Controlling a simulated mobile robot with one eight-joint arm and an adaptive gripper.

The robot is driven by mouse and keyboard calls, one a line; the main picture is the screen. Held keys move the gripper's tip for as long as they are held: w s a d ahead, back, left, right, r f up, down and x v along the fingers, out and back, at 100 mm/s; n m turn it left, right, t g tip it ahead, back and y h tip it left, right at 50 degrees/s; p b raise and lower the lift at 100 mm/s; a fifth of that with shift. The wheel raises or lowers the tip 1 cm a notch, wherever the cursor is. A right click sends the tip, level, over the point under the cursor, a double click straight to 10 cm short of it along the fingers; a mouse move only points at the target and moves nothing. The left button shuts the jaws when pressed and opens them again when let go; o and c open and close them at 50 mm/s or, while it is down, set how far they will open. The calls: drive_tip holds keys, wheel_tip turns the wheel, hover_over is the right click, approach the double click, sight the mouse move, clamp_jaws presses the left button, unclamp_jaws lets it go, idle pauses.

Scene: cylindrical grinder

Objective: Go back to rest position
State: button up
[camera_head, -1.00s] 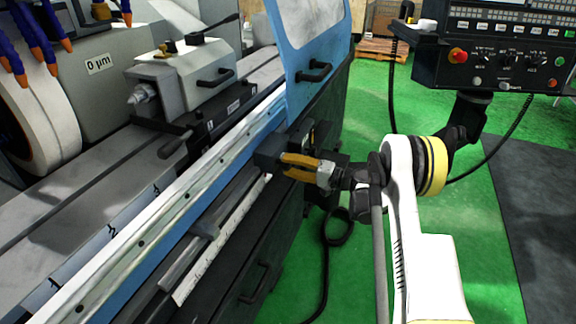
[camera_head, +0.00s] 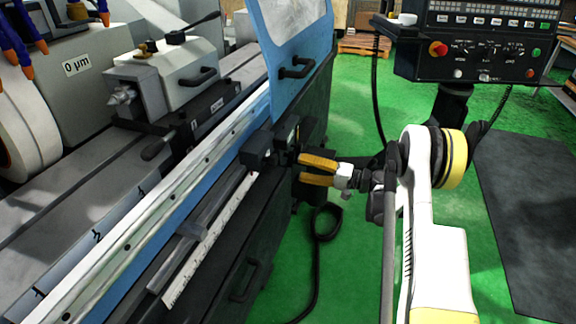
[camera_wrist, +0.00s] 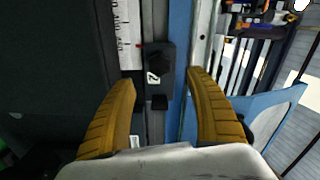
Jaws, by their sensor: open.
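My gripper (camera_head: 304,171), with two yellow fingers, is in the middle of the head view, in front of the grinder's front side. Its fingers are apart and nothing shows between them. They point left toward a small black block (camera_head: 257,154) on the front rail, with a gap between. In the wrist view my gripper (camera_wrist: 162,84) shows its two fingers spread on either side of the view. The gripper's rear joins my white arm.
The blue door (camera_head: 297,55) with a black handle stands behind my gripper. A control panel (camera_head: 487,45) is at the upper right. The tailstock (camera_head: 165,85) sits on the machine table at left. Green floor (camera_head: 350,120) is open on the right, with a black cable (camera_head: 322,240) below.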

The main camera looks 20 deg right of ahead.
drive_tip(key=shift+v, duration=0.8)
drive_tip(key=s+a+r+n+g+h, duration=0.1)
drive_tip(key=s+a+r+g+h, duration=0.15)
drive_tip(key=s+a+r, duration=0.35)
drive_tip(key=s+a+r+g+h, duration=0.1)
drive_tip(key=s+a+r+h, duration=0.25)
drive_tip(key=a+r, duration=0.35)
drive_tip(key=s+d+n+h, duration=0.1)
drive_tip(key=s+h, duration=0.3)
drive_tip(key=s, duration=0.8)
drive_tip(key=s+d+r+n+h, duration=0.1)
drive_tip(key=s+d+n+h, duration=0.1)
drive_tip(key=s, duration=1.1)
drive_tip(key=n+h, duration=0.1)
drive_tip(key=h, duration=0.1)
drive_tip(key=shift+h, duration=0.3)
